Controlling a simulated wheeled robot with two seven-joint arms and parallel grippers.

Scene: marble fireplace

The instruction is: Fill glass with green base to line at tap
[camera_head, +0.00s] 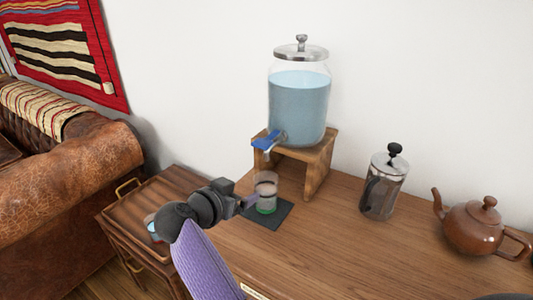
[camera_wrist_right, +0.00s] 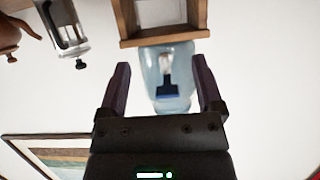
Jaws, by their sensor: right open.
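The glass with the green base (camera_head: 266,207) stands upright on a dark square mat (camera_head: 284,217), below and in front of the tap. Its fill level is too small to tell. The blue-handled tap (camera_head: 264,141) sits low on a glass dispenser (camera_head: 298,105) of bluish water; the tap also shows upside down in the right wrist view (camera_wrist_right: 167,90). My right gripper (camera_head: 251,202) is beside the glass, on its left. In the right wrist view my right gripper (camera_wrist_right: 160,68) is open, with nothing held between its fingers; the glass does not show there. My left gripper is not in view.
The dispenser rests on a wooden stand (camera_head: 318,160). A French press (camera_head: 381,195) and a brown teapot (camera_head: 474,228) stand to the right. A low wooden tray table (camera_head: 175,188) and leather sofa (camera_head: 60,185) are left. The tabletop front of the press is clear.

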